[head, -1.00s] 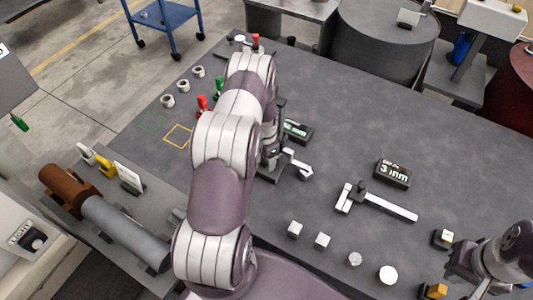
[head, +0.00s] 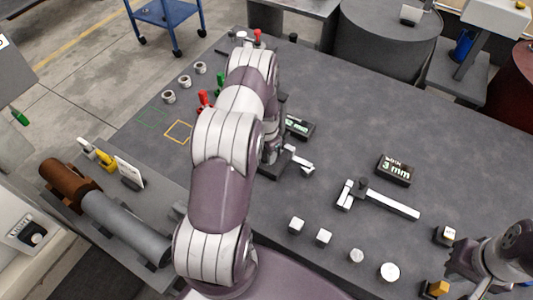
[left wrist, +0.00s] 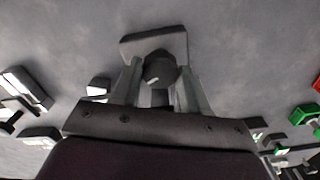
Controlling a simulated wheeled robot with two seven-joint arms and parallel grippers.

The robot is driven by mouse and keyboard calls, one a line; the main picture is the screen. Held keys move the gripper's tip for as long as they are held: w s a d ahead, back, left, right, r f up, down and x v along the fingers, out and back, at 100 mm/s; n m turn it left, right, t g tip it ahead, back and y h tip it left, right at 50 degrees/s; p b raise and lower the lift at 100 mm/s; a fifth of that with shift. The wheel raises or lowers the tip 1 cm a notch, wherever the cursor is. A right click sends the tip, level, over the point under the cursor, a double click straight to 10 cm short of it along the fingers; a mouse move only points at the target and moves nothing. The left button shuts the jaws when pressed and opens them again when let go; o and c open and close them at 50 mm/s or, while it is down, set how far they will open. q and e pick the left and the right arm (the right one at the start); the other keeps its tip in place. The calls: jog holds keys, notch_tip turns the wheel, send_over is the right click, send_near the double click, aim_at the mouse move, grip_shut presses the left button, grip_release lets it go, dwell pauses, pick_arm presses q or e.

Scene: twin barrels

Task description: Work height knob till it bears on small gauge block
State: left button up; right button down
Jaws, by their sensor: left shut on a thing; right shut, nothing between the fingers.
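The height gauge stands mid-table, with its dark post (head: 281,115) and base (head: 275,173) partly hidden behind my left arm. Its round dark knob (left wrist: 160,68) sits between the fingers of my left gripper (left wrist: 158,85), which is shut on it. In the head view the left gripper (head: 270,138) is largely covered by its own arm. A small pale block-like piece (head: 300,160) lies at the gauge's right side; I cannot tell whether it is the gauge block or whether anything touches it. My right gripper (head: 462,265) is shut and empty at the lower right.
A small display with green characters (head: 299,126) stands behind the gauge. A "MIN 3 mm" sign (head: 396,170) and a caliper-like tool (head: 385,200) lie to the right. Small cubes (head: 297,225) and pale discs (head: 389,272) line the front edge. The table's right middle is clear.

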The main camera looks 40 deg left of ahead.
pick_arm(q)
jog(key=n+b, duration=0.1)
jog(key=n, duration=0.1)
jog(key=shift+f+n, duration=0.15)
jog(key=shift+n, duration=0.25)
jog(key=n+b, duration=0.1)
jog(key=n, duration=0.2)
jog(key=shift+n, duration=0.3)
jog(key=n+b, duration=0.1)
jog(key=n, duration=0.4)
jog(key=shift+b, duration=0.4)
jog(key=shift+n, duration=0.3)
jog(key=o, duration=1.1)
jog(key=shift+c, duration=0.2)
